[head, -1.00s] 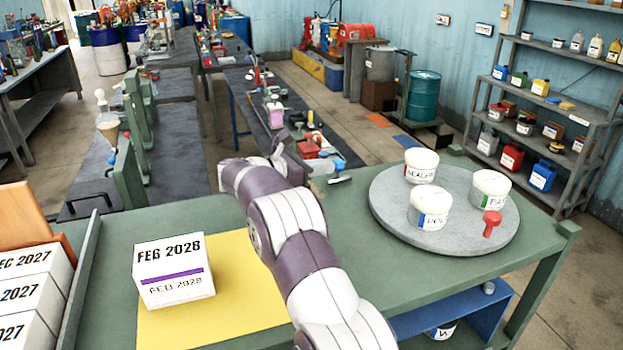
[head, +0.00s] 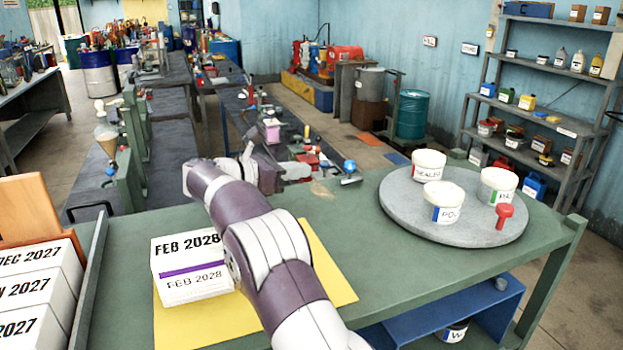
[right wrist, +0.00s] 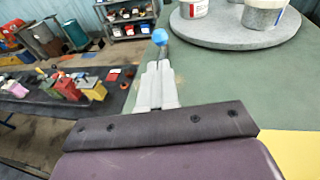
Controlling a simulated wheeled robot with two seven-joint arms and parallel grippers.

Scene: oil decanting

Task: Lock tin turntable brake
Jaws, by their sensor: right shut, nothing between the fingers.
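The round grey turntable (head: 400,207) lies on the green bench and bears three white tins: SEALER (head: 429,165), one with a green mark (head: 498,184) and one with a blue mark (head: 443,203). A red knob on a stem (head: 504,213) stands at its front right edge. A blue ball knob (head: 349,166) on a short metal bar sits on the bench left of the turntable. Which knob belongs to the brake I cannot tell. My right gripper (right wrist: 156,82) is shut and empty, its fingers pointing towards the blue knob (right wrist: 160,34). My left gripper is out of view.
A white FEB 2028 box (head: 187,266) stands on a yellow mat (head: 318,270) beside my right arm. More dated boxes (head: 38,285) are stacked at the left behind a divider. The bench between mat and turntable is largely clear. A dark cluttered bench lies beyond.

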